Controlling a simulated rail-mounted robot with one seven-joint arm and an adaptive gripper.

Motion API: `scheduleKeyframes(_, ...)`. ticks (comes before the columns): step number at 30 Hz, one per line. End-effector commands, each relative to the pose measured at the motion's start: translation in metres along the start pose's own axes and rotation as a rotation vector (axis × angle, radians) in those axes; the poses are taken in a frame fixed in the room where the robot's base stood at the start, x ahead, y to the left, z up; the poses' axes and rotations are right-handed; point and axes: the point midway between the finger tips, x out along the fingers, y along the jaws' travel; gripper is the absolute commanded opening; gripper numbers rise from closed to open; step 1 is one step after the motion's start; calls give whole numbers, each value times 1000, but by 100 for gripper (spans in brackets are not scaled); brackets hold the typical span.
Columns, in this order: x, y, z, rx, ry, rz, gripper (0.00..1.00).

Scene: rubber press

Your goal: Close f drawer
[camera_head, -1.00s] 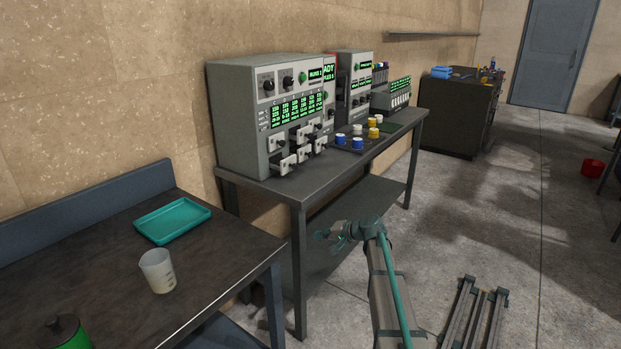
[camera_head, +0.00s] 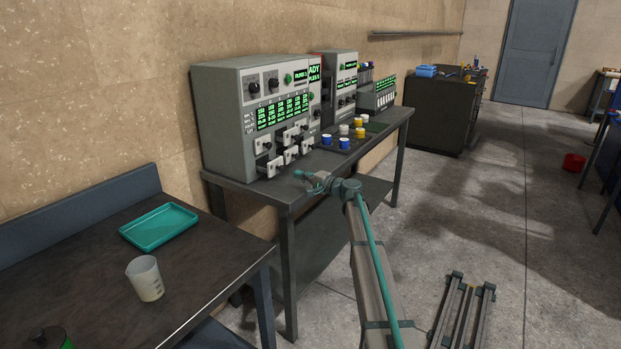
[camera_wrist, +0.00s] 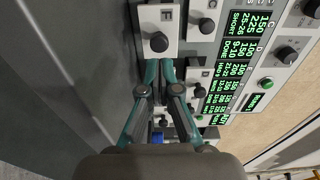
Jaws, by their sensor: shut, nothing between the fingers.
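The F drawer has a pale front marked F with a dark round knob (camera_wrist: 159,41), at the top of the wrist view. In the head view I take it to be the lower left drawer (camera_head: 273,168) of the grey machine. Its front seems to stand out from the panel; how far is unclear. My gripper (camera_wrist: 161,66) is shut and empty, fingertips together, just below the F knob in the wrist view. In the head view my gripper (camera_head: 299,174) is to the right of this drawer. Whether it touches the drawer is unclear.
Other knobbed drawers (camera_head: 291,154) sit close by on the machine (camera_head: 222,120). Blue, white and yellow containers (camera_head: 344,142) stand to the right on the same table. A teal tray (camera_head: 158,226) and beaker (camera_head: 145,278) are on the nearer table.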

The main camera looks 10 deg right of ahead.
Motion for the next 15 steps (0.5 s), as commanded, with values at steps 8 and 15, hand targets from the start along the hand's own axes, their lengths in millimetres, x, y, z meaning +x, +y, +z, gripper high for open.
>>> scheduleKeyframes(8,46,-1,-1,0,-2,1,0)
scheduleKeyframes(15,59,0,0,0,0,1,0)
